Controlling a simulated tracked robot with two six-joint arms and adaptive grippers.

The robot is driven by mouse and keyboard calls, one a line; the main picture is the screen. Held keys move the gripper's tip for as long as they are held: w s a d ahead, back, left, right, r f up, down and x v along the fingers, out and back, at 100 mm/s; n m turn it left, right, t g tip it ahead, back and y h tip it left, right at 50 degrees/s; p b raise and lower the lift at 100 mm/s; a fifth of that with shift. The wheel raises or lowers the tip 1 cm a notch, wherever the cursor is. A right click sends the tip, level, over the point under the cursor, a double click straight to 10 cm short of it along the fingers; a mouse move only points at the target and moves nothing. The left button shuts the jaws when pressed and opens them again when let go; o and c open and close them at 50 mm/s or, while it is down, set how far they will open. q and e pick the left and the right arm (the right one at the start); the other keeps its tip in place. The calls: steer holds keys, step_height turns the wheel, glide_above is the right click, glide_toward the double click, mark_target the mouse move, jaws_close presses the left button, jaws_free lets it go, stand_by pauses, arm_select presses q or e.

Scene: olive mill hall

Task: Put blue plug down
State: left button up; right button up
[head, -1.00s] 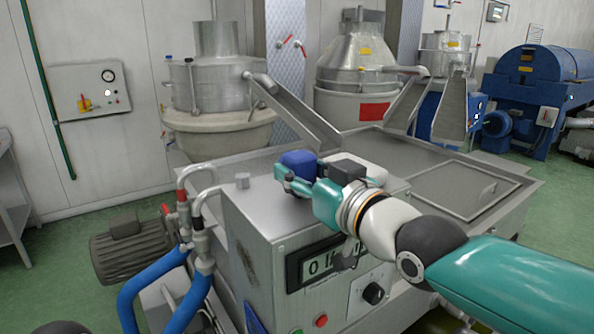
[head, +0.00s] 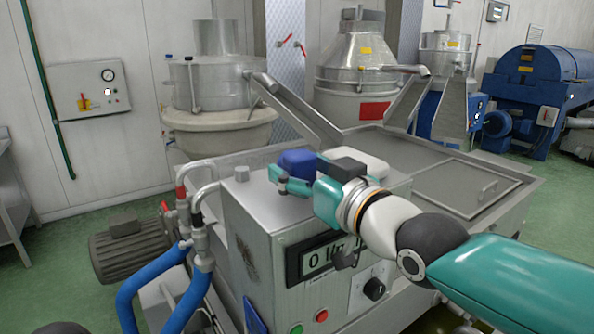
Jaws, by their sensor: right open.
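The blue plug (head: 297,162) sits on the top of the steel control cabinet (head: 240,205), near its back edge. My right gripper (head: 279,181) reaches in from the right and is open, its teal fingers just in front of the plug. The fingers hide the plug's lower front, so I cannot tell whether they still touch it. My left gripper is not in view.
A steel chute (head: 300,112) slopes down behind the plug. Blue hoses (head: 193,290) run at the cabinet's left.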

mark_target(307, 168)
steer(key=shift+r+p, duration=0.45)
steer(key=shift+p, duration=0.1)
steer(key=shift+r+p, duration=0.4)
steer(key=shift+p, duration=0.1)
steer(key=b+v, duration=0.1)
steer(key=v, duration=0.1)
steer(key=b+v, duration=0.2)
steer(key=v, duration=0.1)
steer(key=shift+s+d+f, duration=0.2)
steer(key=shift+f, duration=0.2)
steer(key=p+v, duration=0.2)
steer(key=v, duration=0.4)
steer(key=shift+s, duration=0.15)
